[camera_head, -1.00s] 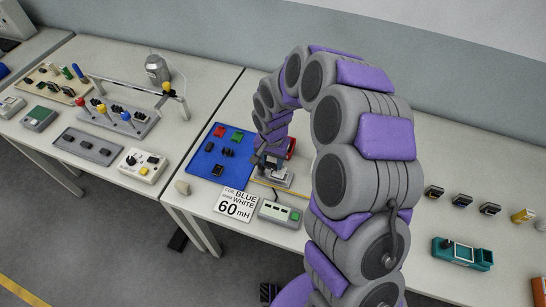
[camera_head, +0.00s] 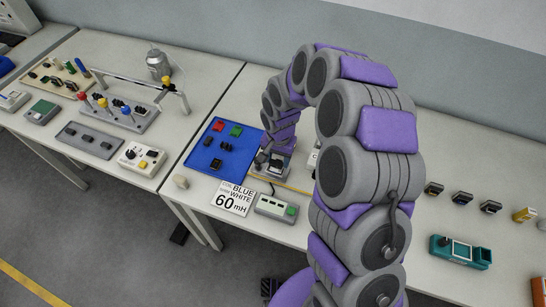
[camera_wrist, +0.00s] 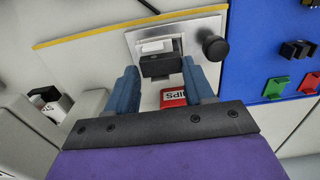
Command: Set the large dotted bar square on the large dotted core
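In the wrist view a dark block (camera_wrist: 160,66) fills the gap between the two blue fingertips of my gripper (camera_wrist: 161,68), and they appear to touch its ends. It is over a metal fixture plate (camera_wrist: 207,27) with a pale white block (camera_wrist: 155,46) just beyond it. I cannot make out dots or a core under the dark block, and cannot tell whether the block rests on anything. In the head view my gripper (camera_head: 271,162) is low over the fixture (camera_head: 282,172), just right of the blue mat (camera_head: 236,160).
A red lettered box (camera_wrist: 173,97) shows between the fingers. A round black knob (camera_wrist: 215,48) stands on the plate. The mat holds red, green and dark pieces (camera_head: 217,164). A "60 mH" card (camera_head: 233,199) and a grey meter box (camera_head: 276,207) stand in front.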

